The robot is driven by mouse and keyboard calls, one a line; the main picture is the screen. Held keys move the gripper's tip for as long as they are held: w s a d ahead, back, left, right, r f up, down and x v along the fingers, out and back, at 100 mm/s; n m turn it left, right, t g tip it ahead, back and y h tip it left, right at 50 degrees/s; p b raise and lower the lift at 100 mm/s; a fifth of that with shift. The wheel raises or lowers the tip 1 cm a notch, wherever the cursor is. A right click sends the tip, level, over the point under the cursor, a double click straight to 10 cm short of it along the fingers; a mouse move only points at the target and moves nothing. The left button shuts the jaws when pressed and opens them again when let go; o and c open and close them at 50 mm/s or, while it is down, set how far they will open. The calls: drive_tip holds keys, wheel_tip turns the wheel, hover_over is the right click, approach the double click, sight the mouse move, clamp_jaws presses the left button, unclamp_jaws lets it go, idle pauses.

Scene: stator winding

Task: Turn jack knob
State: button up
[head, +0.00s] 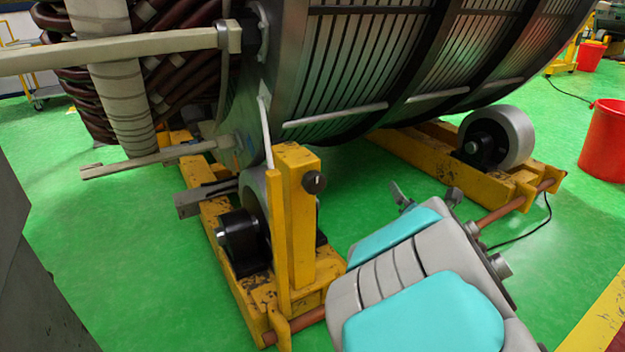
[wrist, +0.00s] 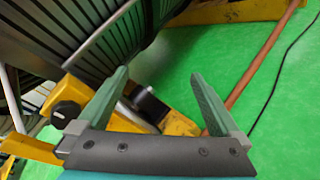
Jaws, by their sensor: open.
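The jack knob (head: 314,182) is a small black round knob on the side of a yellow upright post (head: 297,235) in the head view. It also shows at the left of the wrist view (wrist: 66,113), outside the left finger. My gripper (head: 427,198) is to the right of the knob in the head view, apart from it. In the wrist view my gripper (wrist: 160,75) has its two green-grey fingers spread with nothing held between them. Beyond the fingers are part of the yellow stand and a dark roller part.
The large ribbed stator (head: 350,60) rests above the yellow roller stand, with a grey roller (head: 510,137) at right. A copper-coloured rod (head: 505,208) runs along the stand. A black cable (head: 530,230) and a red bucket (head: 607,140) are on the green floor (head: 560,265) at right.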

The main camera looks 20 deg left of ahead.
drive_tip(key=s+a+n+y, duration=0.2)
drive_tip(key=a+n+y, duration=0.3)
drive_tip(key=a+n, duration=0.35)
drive_tip(key=n+g+y, duration=0.3)
drive_tip(key=n+y, duration=0.1)
drive_tip(key=n, duration=0.2)
approach(316, 185)
drive_tip(key=x, duration=0.4)
drive_tip(key=shift+w+d+p, duration=0.1)
drive_tip(key=shift+w+p, duration=0.1)
drive_tip(key=shift+p, duration=0.15)
drive_tip(key=shift+a, duration=0.25)
drive_tip(key=p+x, duration=0.1)
drive_tip(key=x, duration=0.4)
drive_tip(key=shift+w+a+p, duration=0.15)
drive_tip(key=shift+a+p, duration=0.05)
drive_tip(key=shift+p, duration=0.2)
drive_tip(key=shift+x, duration=0.8)
drive_tip(key=shift+w+d+f, duration=0.1)
drive_tip(key=c, duration=1.4)
drive_tip(key=shift+o, duration=0.2)
